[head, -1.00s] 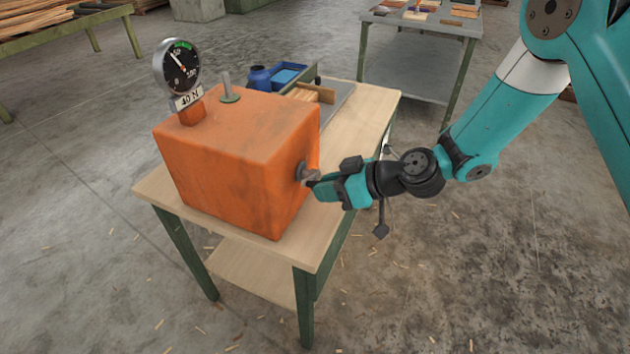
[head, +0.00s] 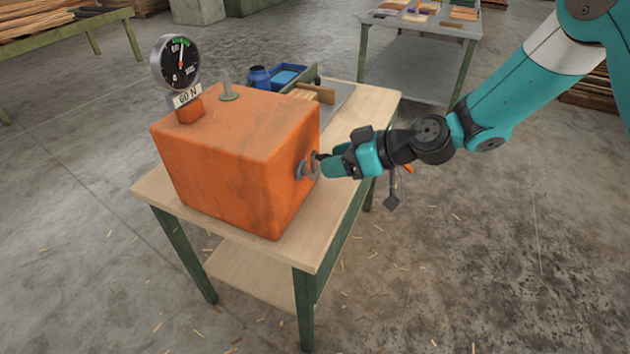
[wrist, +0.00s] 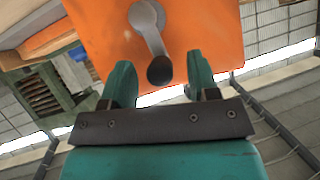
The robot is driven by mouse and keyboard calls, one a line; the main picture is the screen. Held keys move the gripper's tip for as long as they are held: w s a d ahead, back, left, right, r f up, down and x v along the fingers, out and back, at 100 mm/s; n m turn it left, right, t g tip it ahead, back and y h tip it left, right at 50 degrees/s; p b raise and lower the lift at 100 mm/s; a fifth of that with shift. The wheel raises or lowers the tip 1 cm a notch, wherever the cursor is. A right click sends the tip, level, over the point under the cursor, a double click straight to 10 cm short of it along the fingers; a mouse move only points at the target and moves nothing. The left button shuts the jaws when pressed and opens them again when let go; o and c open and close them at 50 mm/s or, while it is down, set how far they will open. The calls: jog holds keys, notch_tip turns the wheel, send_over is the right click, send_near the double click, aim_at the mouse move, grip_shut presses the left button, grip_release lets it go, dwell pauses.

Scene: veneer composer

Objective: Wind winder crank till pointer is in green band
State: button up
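The orange winder box (head: 235,150) stands on the small table. Its round gauge (head: 178,72) is on top, above a label reading 60 N. The pointer points almost straight up, toward the green band (head: 181,42) at the top of the dial; the picture is too small to tell exactly where its tip lies. The grey crank (head: 306,167) is on the box's right face. In the wrist view the crank arm (wrist: 148,25) ends in a dark knob (wrist: 160,70). My gripper (wrist: 162,76) is open, its fingers on either side of the knob with gaps visible.
The table top (head: 345,195) is bare at its front right. A blue tray (head: 290,76) and a blue jar (head: 259,78) stand behind the box. Another table (head: 420,70) stands at the back.

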jog(key=s+d+b, duration=0.2)
jog(key=d, duration=0.3)
jog(key=shift+d, duration=0.3)
dwell(0.4)
jog(key=shift+s+r, duration=0.1)
jog(key=shift+s, duration=0.05)
jog(key=s+d+r+m+g+h+p, duration=0.1)
jog(key=s+d+r+g+h+p, duration=0.2)
jog(key=s+r, duration=0.9)
jog(key=s+d+r+m+h+p, duration=0.2)
jog(key=s+d+r, duration=0.1)
jog(key=s, duration=0.3)
jog(key=s+d+r+m+h+p, duration=0.2)
jog(key=s+r, duration=0.2)
jog(key=s, duration=0.2)
jog(key=shift+s+d+r+m+h+p, duration=0.25)
jog(key=shift+s+d+m+h+p, duration=0.05)
jog(key=shift+s+d+m+h, duration=0.1)
